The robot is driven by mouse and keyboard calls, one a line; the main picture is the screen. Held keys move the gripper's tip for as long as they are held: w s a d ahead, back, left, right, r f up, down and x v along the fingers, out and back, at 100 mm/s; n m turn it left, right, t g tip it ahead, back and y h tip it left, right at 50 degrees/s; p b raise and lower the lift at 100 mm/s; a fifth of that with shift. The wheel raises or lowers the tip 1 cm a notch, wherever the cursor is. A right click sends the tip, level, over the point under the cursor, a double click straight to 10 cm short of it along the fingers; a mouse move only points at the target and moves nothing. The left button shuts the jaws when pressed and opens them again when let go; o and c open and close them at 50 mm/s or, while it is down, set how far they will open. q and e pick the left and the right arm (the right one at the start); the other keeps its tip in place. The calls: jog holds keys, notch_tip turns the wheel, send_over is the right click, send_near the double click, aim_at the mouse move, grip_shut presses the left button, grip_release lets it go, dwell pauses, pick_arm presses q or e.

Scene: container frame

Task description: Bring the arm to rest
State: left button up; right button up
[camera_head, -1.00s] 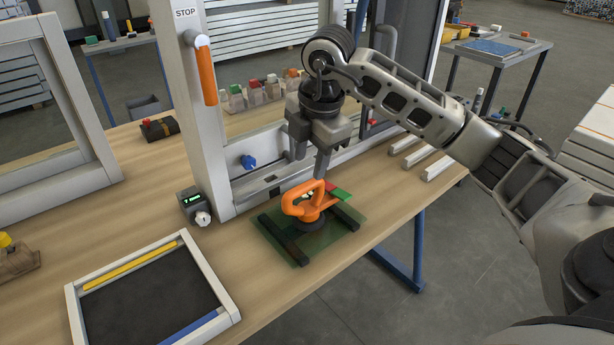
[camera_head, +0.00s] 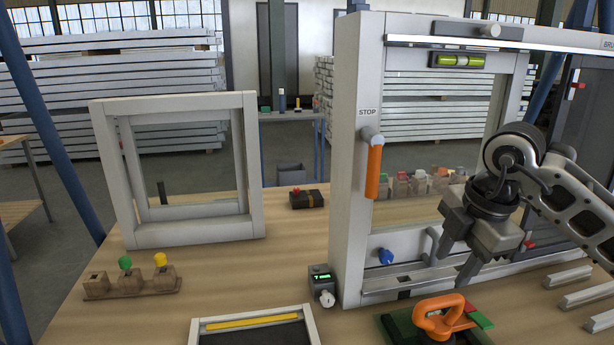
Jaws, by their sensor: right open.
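My right gripper (camera_head: 470,272) shows at the right of the view. Its jaws point down and are open, with nothing between them. It is above and a little to the right of an orange-handled suction lifter (camera_head: 440,316), apart from it. The lifter rests on a dark green plate (camera_head: 400,330) at the bottom edge of the view, which cuts off its lower part. My right arm (camera_head: 575,205) comes in from the right edge. My left gripper is not in view.
A large white frame with an orange handle (camera_head: 373,172) stands behind the gripper. A smaller white frame (camera_head: 250,170) stands at the left. A small device with a green display (camera_head: 321,285), a black-and-white tray (camera_head: 197,328) and white rails (camera_head: 570,276) lie around. The wooden table (camera_head: 230,275) is clear mid-left.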

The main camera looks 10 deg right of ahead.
jog(key=s+a+n+y, duration=0.25)
jog(key=a+y, duration=0.35)
jog(key=a, duration=0.5)
jog(key=s+a+n+y, duration=0.1)
jog(key=a+n+y, duration=0.4)
jog(key=a, duration=0.5)
jog(key=s+a+r+m+t+y, duration=0.1)
jog(key=a+r+m+t+y, duration=0.2)
jog(key=r+y, duration=0.5)
jog(key=w+d+m+t+h, duration=0.4)
jog(key=d+m+t+h, duration=0.55)
jog(key=m+t, duration=0.65)
jog(key=s+d+f+m+g+h, duration=0.2)
jog(key=d+f+m+g+h, duration=0.15)
jog(key=f+h, duration=0.35)
jog(key=s+d+f+m+g+h, duration=0.1)
jog(key=d+f+m+g+h, duration=0.25)
jog(key=f, duration=0.65)
jog(key=s+f+g, duration=1.1)
jog(key=s+f, duration=0.4)
jog(key=s, duration=0.4)
jog(key=w+a+f+n+t+y, duration=0.1)
jog(key=w+a+f+t+y, duration=0.2)
jog(key=w+a+t, duration=0.3)
jog(key=shift+a+f+t, duration=0.3)
jog(key=shift+f+t, duration=0.4)
jog(key=shift+f, duration=0.15)
